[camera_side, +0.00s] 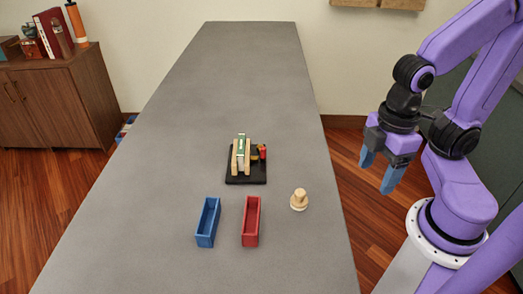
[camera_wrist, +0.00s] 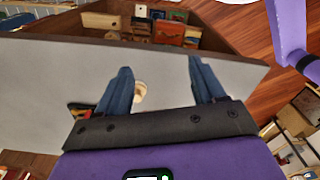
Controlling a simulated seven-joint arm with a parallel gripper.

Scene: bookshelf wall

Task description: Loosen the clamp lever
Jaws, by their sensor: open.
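The clamp (camera_side: 241,157) stands on a black base plate (camera_side: 246,180) near the middle of the grey table in the side view. It has light wooden jaws with a green and white piece between them. A small red part, likely the clamp lever (camera_side: 262,151), sits at its right side. My gripper (camera_side: 378,172) is open and empty, off the table's right edge and well apart from the clamp. In the wrist view my gripper's two blue fingers (camera_wrist: 160,85) are spread. The clamp is mostly hidden there behind the left finger.
A blue tray (camera_side: 208,221) and a red tray (camera_side: 251,221) stand in front of the clamp. A round wooden peg piece (camera_side: 299,199) stands to their right, and also shows in the wrist view (camera_wrist: 139,92). The far part of the grey table (camera_side: 245,80) is clear.

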